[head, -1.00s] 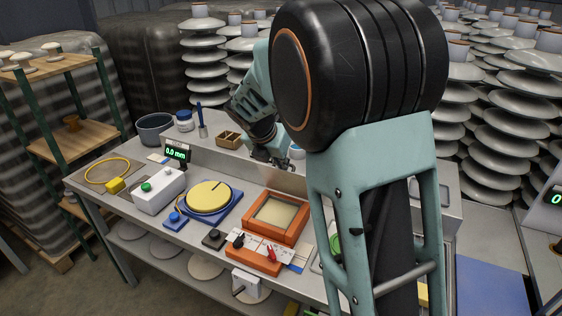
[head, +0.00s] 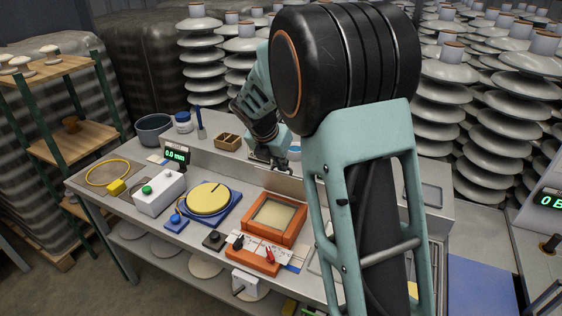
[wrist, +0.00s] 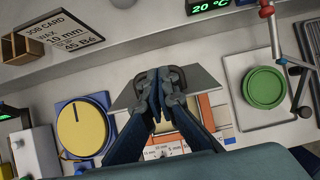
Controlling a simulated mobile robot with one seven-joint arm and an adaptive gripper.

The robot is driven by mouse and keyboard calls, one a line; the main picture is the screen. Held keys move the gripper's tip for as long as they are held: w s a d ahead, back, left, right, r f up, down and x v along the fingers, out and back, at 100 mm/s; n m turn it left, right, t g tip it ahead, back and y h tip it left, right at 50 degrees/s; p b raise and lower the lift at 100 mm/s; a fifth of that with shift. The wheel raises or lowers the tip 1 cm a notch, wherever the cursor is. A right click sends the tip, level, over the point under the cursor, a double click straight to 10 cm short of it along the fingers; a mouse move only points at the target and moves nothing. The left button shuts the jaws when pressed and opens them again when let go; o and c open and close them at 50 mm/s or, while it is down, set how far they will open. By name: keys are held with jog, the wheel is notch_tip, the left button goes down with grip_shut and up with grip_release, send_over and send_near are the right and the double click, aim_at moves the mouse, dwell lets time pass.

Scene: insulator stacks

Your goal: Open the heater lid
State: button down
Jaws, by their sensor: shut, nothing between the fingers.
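The heater appears to be the orange-framed box (head: 275,220) with a pale cream inside, on the bench. A thin grey plate, which looks like its lid (head: 285,182), stands raised along its back edge. In the wrist view the plate (wrist: 203,82) shows tilted behind my fingers, with part of the orange box (wrist: 217,117) below it. My gripper (head: 272,166) is shut and empty, at the plate's upper side. In the wrist view its fingertips (wrist: 159,74) overlap the plate; I cannot tell whether they touch it. My arm hides the bench to the right.
A yellow disc (head: 208,198) on a blue base and a white box (head: 158,192) with a green button stand left of the heater. A green round lid (wrist: 264,87) sits on a tray at right. A raised ledge with a small wooden box (head: 229,141) runs behind.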

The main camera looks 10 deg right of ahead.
jog(key=shift+w+d+r+p, duration=0.25)
jog(key=shift+w+p, duration=0.15)
jog(key=shift+p, duration=0.85)
jog(key=shift+w+d+p, duration=0.25)
jog(key=shift+w+p, duration=0.05)
jog(key=shift+p, duration=0.5)
jog(key=w+d+p, duration=0.4)
jog(key=w, duration=0.1)
jog(key=shift+w+f, duration=0.3)
jog(key=shift+f, duration=0.05)
